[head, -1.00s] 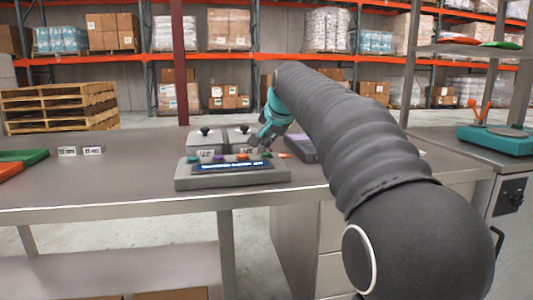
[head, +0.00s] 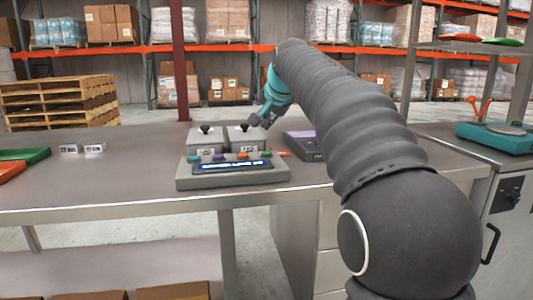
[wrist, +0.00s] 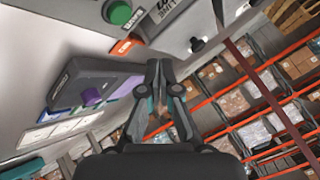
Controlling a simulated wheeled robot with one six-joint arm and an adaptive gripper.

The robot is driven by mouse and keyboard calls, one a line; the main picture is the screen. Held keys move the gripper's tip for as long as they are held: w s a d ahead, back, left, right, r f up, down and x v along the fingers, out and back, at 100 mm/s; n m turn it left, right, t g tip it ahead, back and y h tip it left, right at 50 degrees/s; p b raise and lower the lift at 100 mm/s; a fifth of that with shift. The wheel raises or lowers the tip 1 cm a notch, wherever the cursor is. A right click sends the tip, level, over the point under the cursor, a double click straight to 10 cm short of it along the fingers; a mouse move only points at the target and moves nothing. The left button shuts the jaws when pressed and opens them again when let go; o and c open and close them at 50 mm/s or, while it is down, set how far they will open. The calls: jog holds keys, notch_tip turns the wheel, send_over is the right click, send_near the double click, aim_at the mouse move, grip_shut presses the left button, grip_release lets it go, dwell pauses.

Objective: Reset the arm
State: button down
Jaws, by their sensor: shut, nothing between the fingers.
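My gripper (head: 260,121) is shut and empty, held above the back of the metal table. In the head view it is just right of the two grey boxes with black knobs. In the wrist view my gripper (wrist: 159,63) shows its two dark fingers together. My dark ribbed arm reaches in from the lower right of the head view and hides part of the table behind it.
The table (head: 130,188) bears a button panel (head: 231,171), grey knob boxes (head: 207,139), a purple-screened device (head: 301,146) and small white blocks (head: 94,148). A teal scale (head: 497,138) stands on the right bench. The table's front left is clear.

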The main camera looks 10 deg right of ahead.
jog(key=s+f, duration=0.1)
jog(key=s, duration=0.2)
jog(key=s+f+n, duration=0.1)
jog(key=s, duration=0.3)
jog(key=s+f+n+g, duration=0.1)
jog(key=s, duration=0.2)
jog(key=shift+s+a+f, duration=0.2)
jog(key=shift+s+f, duration=0.15)
jog(key=shift+f, duration=0.05)
jog(key=s+f+n+g, duration=0.1)
jog(key=s+f+n, duration=0.2)
jog(key=s+f, duration=0.8)
jog(key=s+f+n+g+h, duration=0.1)
jog(key=s+f+n, duration=0.1)
jog(key=s+f, duration=1)
jog(key=s, duration=0.6)
jog(key=shift+f+n+g, duration=0.2)
jog(key=shift+n+g, duration=0.1)
jog(key=shift+n, duration=0.1)
jog(key=shift+s+d, duration=0.1)
